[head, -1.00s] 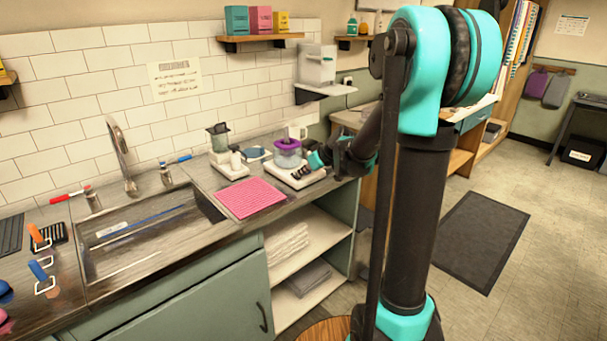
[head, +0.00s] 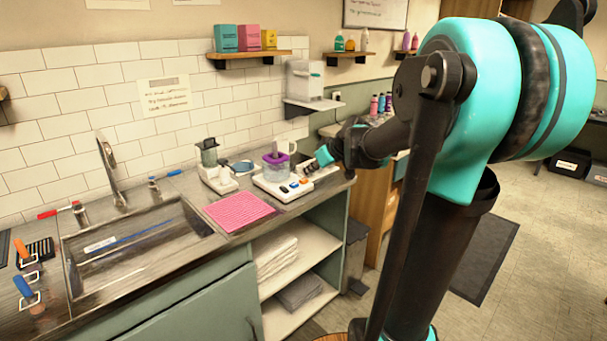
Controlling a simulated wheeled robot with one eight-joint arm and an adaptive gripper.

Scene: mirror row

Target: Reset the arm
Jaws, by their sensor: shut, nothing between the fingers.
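My arm, turquoise and black, fills the right side of the head view and reaches left to the counter. My gripper (head: 308,167) is at its far end, small and partly seen, and looks shut and empty. It is beside the right end of a white-based appliance (head: 270,187) with a clear bowl, a purple lid and coloured buttons. I cannot tell whether the fingertips touch the appliance.
A pink mat (head: 239,211) lies on the counter in front of a small blender (head: 212,165). The sink (head: 140,240) is to the left. Open floor lies at the right.

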